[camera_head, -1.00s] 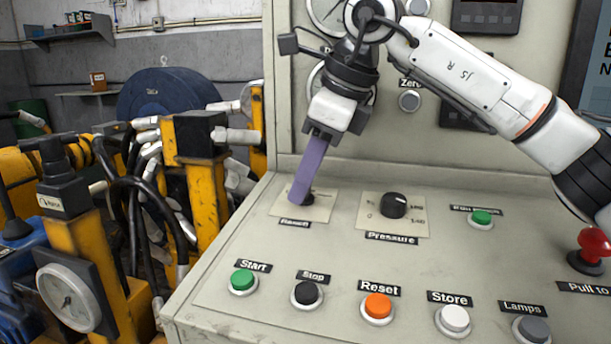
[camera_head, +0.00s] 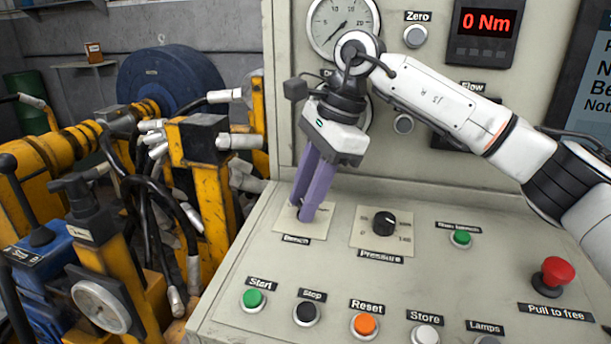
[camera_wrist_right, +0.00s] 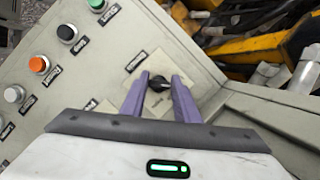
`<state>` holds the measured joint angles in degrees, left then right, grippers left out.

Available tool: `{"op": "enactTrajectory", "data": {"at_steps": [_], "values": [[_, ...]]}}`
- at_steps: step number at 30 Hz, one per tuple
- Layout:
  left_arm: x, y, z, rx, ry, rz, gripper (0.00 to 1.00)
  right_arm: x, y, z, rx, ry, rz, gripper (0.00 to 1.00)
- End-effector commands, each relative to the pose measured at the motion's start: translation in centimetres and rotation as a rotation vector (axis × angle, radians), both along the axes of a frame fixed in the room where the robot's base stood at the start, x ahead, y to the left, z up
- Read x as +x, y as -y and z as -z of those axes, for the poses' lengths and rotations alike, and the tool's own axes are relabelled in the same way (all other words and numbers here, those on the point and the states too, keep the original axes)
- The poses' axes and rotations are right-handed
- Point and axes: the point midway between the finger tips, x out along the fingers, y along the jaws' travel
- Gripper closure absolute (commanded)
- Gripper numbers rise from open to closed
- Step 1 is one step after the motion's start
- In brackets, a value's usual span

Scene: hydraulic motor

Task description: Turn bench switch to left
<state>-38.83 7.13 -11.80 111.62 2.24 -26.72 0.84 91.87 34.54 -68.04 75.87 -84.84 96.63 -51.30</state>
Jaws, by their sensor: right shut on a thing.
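The bench switch is a black knob on a pale plate (camera_head: 318,228) marked "Bench", at the left of the sloping panel. My right gripper (camera_head: 301,212) points down at it, with its two purple fingers on either side of the knob. In the right wrist view the black bench switch (camera_wrist_right: 158,84) shows between the fingertips, and the right gripper (camera_wrist_right: 159,86) is shut on it. In the head view the fingers mostly hide the knob, so I cannot tell its setting. My left gripper is not in view.
The black pressure knob (camera_head: 384,222) sits just right of the bench switch. A green button (camera_head: 461,238) and a red emergency knob (camera_head: 553,275) are further right. Start (camera_head: 253,298), stop (camera_head: 306,313) and reset (camera_head: 365,325) buttons line the front. Yellow machinery (camera_head: 200,205) stands left of the panel.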

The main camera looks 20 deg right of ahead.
Motion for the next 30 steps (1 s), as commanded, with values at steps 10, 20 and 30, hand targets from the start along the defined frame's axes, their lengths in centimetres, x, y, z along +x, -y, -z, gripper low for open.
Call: {"op": "enactTrajectory", "data": {"at_steps": [10,20,30], "values": [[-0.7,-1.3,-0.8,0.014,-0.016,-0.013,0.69,0.1,0.0,-0.3,-0.016,-0.009,-0.132,0.94],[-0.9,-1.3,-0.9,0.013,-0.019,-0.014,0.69,0.1,0.0,-0.1,-0.019,-0.01,-0.153,0.94],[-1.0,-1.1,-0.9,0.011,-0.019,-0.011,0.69,0.1,0.0,-0.1,-0.019,-0.01,-0.152,0.53]]}}
